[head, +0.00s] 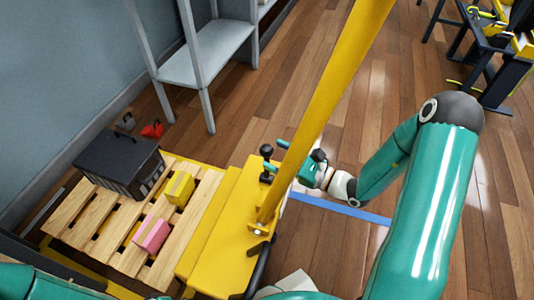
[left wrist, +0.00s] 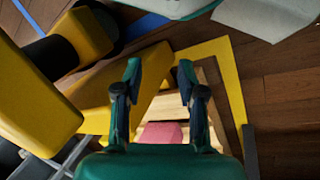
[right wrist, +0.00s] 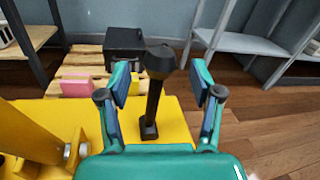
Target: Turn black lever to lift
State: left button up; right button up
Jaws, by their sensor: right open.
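The black lever (head: 267,160) stands upright on the yellow machine body (head: 222,230), beside the tall yellow mast. In the right wrist view the lever (right wrist: 154,95) shows with its round dark knob on top and its base on the yellow plate. My right gripper (head: 276,156) is open, and in the right wrist view its fingers (right wrist: 160,80) stand on either side of the lever, with no contact visible. My left gripper (left wrist: 164,80) is open and empty, low beside the yellow frame, with a pink box behind its fingers.
A wooden pallet (head: 75,227) at the left carries a black crate (head: 119,160), a yellow box (head: 179,188) and a pink box (head: 151,235). The yellow mast (head: 330,85) rises close to my right gripper. Grey shelves (head: 205,62) stand behind.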

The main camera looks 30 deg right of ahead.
aim_at(267, 152)
jog(key=shift+b+x, duration=0.3)
jog(key=shift+x, duration=1.35)
grip_shut()
